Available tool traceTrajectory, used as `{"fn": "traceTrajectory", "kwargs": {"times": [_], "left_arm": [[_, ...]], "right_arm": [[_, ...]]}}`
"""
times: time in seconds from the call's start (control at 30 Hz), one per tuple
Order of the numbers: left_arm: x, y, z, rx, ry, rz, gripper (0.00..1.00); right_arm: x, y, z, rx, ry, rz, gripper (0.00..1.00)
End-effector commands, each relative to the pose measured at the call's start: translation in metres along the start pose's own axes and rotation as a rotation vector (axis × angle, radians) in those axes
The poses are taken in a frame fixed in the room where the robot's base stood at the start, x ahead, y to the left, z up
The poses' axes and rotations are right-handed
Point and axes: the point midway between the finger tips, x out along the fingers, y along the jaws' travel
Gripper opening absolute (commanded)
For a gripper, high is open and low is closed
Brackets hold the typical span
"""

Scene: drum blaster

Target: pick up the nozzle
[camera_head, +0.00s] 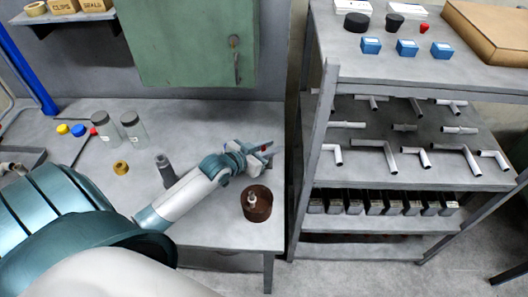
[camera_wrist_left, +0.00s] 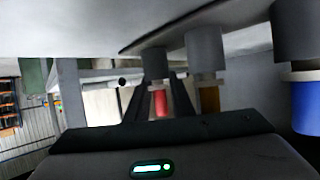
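My left gripper (camera_head: 262,147) is at the back right part of the workbench, beside a small red part seen only in pieces. In the left wrist view a grey plate carries grey cylinders with coloured ends. The red-ended one (camera_wrist_left: 160,103) lies between the fingers of my left gripper (camera_wrist_left: 158,90). I cannot tell whether the fingers press on it. A yellow-brown end (camera_wrist_left: 210,98) and a blue end (camera_wrist_left: 306,105) stand to its right. Which part is the nozzle is not clear. My right gripper is not in view.
A brown pot (camera_head: 257,206) with a white tip stands near the workbench's (camera_head: 215,232) right edge. Clear jars (camera_head: 133,128) and a dark grey upright part (camera_head: 165,168) stand to the left. A metal shelf (camera_head: 440,85) with pipes is at right. A green cabinet (camera_head: 190,45) hangs behind.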

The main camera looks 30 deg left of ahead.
Motion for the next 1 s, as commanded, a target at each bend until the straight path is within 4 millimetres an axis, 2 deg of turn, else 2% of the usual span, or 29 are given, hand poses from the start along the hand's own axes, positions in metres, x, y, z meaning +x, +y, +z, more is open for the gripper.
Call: {"fn": "traceTrajectory", "kwargs": {"times": [0.13,0.57,0.67,1.0], "left_arm": [[0.0065,0.0,-0.0006,0.0,0.001,0.0,0.21],[0.0063,0.0,-0.0001,0.0,0.0,0.0,0.21],[0.0062,-0.0001,-0.0001,0.0,0.0,0.0,0.0],[0.0059,-0.0002,-0.0012,0.001,0.001,0.0,0.0]], "right_arm": [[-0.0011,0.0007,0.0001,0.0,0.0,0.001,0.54],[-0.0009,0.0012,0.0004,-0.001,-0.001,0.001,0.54],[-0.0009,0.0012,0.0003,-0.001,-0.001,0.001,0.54],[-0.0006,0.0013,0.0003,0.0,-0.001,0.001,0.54]]}}
